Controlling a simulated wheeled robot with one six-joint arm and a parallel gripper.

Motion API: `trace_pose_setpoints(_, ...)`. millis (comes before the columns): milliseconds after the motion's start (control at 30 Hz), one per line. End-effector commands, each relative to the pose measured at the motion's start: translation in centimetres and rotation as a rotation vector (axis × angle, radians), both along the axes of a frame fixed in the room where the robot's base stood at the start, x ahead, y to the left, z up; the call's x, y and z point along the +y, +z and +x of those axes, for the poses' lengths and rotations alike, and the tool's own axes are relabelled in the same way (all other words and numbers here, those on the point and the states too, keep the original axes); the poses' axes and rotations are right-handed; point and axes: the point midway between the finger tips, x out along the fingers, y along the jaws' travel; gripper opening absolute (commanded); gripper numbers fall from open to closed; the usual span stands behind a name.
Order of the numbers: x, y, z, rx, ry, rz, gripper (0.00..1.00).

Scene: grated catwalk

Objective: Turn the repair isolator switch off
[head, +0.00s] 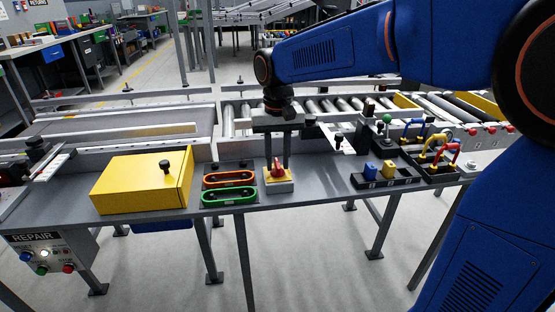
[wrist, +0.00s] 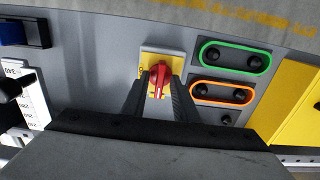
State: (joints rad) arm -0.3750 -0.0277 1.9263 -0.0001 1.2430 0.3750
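The isolator switch has a red rotary handle (head: 278,170) on a yellow plate (head: 287,177) with a grey base, on the front part of the grey bench. In the wrist view the red handle (wrist: 159,76) points along the picture's vertical, on its yellow plate (wrist: 172,61). My gripper (head: 279,158) points down over the switch. Its two dark fingers (wrist: 160,88) stand apart on either side of the handle, with a gap visible on each side. It is open and holds nothing. I cannot tell whether the fingertips reach down to the handle's depth.
Green (head: 229,195) and orange (head: 229,179) framed panels with black knobs lie just left of the switch. A yellow box (head: 140,185) stands farther left. A dark tray (head: 385,181) with blue and yellow blocks sits to the right. A REPAIR button panel (head: 45,256) hangs at the lower left.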

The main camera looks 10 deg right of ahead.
Motion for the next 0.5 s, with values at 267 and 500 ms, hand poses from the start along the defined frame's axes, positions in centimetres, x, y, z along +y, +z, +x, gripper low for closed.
trace_pose_setpoints(267, 0.0, 0.02, 0.0, 0.0, 0.001, 0.0, 0.0)
trace_pose_setpoints(500, 0.0, 0.04, 0.0, 0.0, 0.039, 0.0, 0.0)
